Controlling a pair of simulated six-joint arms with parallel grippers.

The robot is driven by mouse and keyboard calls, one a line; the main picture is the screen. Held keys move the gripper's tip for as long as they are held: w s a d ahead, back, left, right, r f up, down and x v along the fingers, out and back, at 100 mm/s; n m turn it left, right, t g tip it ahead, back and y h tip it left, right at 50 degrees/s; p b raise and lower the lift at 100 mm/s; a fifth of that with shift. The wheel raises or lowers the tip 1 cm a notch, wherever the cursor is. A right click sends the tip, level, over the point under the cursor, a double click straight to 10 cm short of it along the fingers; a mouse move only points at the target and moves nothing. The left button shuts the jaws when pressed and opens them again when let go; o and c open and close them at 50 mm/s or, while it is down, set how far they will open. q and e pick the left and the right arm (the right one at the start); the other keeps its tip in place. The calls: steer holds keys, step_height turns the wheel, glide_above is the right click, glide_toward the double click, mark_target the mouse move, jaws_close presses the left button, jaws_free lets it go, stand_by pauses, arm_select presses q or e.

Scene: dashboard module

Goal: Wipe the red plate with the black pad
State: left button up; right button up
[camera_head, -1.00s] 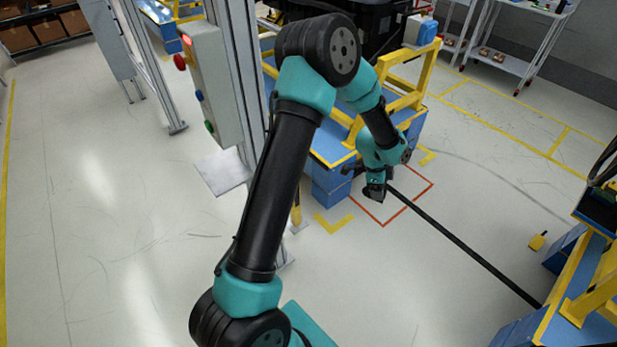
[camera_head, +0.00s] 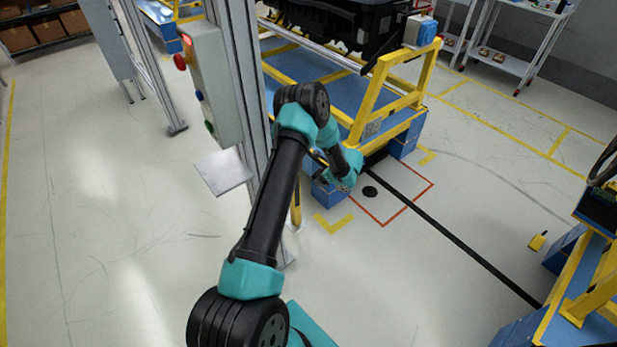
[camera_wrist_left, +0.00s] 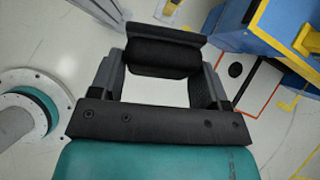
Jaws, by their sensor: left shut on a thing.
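My left gripper (camera_wrist_left: 163,75) is shut on the black pad (camera_wrist_left: 165,52), a dark padded block held across its two fingers in the left wrist view. In the head view its arm comes up from the bottom, and the teal wrist (camera_head: 345,170) is beside the near end of the blue and yellow cart; the fingers and pad are hard to make out there. I cannot make out a red plate in either view. A red outlined square (camera_head: 431,185) is on the floor right of the wrist. My right gripper is not in view.
The blue and yellow cart (camera_head: 400,130) bears a large black module (camera_head: 350,22). A grey post with a button box (camera_head: 212,85) stands left of the arm. A black disc (camera_head: 370,191) and a black line (camera_head: 460,245) lie on the floor. Open floor is at left.

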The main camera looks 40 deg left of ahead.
arm_select(q)
steer(key=a+f+m+t+y, duration=0.2)
steer(key=a+f+m+y, duration=0.1)
steer(key=a+f, duration=0.4)
steer(key=a+y, duration=0.1)
steer(key=a, duration=0.1)
steer(key=shift+w+a+f+y, duration=0.25)
steer(key=shift+w+a+y, duration=0.05)
steer(key=shift+a+y, duration=0.1)
steer(key=shift+w+a, duration=0.15)
steer(key=shift+a, duration=1.3)
steer(key=shift+w+a, duration=0.15)
steer(key=shift+a, duration=1.3)
steer(key=shift+w+a, duration=0.15)
steer(key=shift+a, duration=0.8)
steer(key=shift+w+d, duration=0.15)
steer(key=shift+w, duration=0.85)
steer(key=shift+w+d, duration=0.15)
steer(key=shift+w, duration=0.8)
steer(key=shift+r, duration=0.1)
